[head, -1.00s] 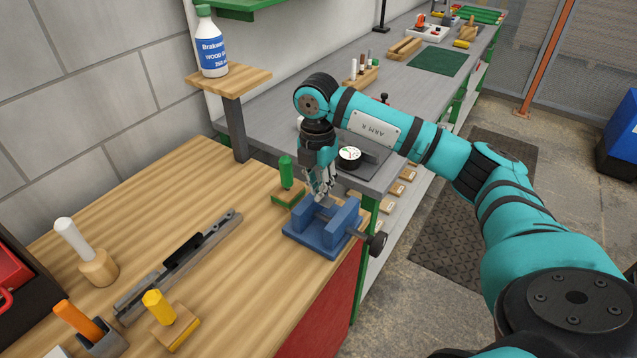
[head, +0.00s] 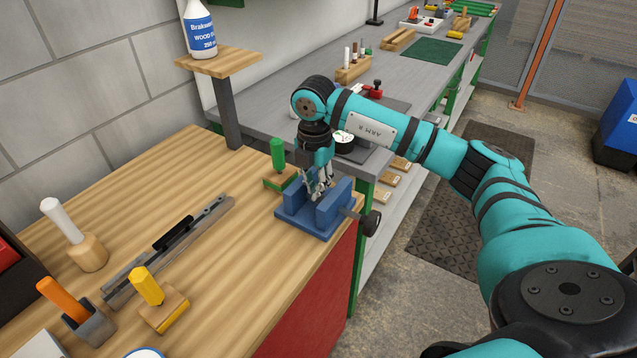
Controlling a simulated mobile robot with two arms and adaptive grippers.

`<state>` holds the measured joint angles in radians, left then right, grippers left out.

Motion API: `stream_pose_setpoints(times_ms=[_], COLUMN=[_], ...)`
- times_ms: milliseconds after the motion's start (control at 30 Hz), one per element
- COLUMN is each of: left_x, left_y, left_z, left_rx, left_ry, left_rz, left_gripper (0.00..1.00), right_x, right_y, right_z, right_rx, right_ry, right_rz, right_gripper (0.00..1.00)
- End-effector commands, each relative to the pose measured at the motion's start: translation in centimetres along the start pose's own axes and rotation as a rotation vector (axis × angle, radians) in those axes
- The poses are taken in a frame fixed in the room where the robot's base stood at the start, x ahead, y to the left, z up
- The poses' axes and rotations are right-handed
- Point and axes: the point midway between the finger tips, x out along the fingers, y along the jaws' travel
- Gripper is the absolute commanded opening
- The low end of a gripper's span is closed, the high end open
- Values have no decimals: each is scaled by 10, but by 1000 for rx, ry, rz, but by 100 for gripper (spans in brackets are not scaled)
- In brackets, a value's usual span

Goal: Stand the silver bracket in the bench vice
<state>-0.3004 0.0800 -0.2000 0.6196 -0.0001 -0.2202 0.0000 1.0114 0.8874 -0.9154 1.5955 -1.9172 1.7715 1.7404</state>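The blue bench vice (head: 327,218) stands at the right front corner of the wooden bench, its jaws apart and its black handle to the right. My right gripper (head: 320,192) points down over the vice, with its fingertips at the gap between the jaws. It is shut on the silver bracket (head: 311,184), a small grey plate partly hidden by the fingers. The bracket's lower end is hidden by the near jaw, so I cannot tell whether it touches the vice floor. My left gripper is out of view.
A green-handled tool (head: 278,155) in a wooden block stands close behind the vice. A long metal rail (head: 170,250), a yellow-handled tool (head: 147,287), an orange-handled tool (head: 62,298) and a white-handled tool (head: 62,221) occupy the bench's left. Bare wood lies between rail and vice.

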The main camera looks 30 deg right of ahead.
Motion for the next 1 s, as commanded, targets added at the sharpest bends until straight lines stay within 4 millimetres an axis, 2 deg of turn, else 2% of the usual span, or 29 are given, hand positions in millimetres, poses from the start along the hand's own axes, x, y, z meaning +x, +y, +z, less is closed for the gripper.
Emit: stream_pose_setpoints(times_ms=[33,233,300,467,633,1000], left_x=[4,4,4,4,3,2], left_y=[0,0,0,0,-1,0], left_z=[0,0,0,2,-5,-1], left_rx=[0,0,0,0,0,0], left_ry=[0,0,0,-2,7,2], left_rz=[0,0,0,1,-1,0], left_gripper=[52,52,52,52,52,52], right_x=[21,21,21,21,20,19], right_y=[-2,-2,-2,-3,-3,-3], right_z=[-5,-5,-5,-5,-5,-5], right_rx=[-5,-5,-5,-6,-5,-7], right_ry=[7,7,7,7,6,7], right_rz=[-23,-22,-22,-23,-23,-24], right_gripper=[0,0,12,33,33,33])
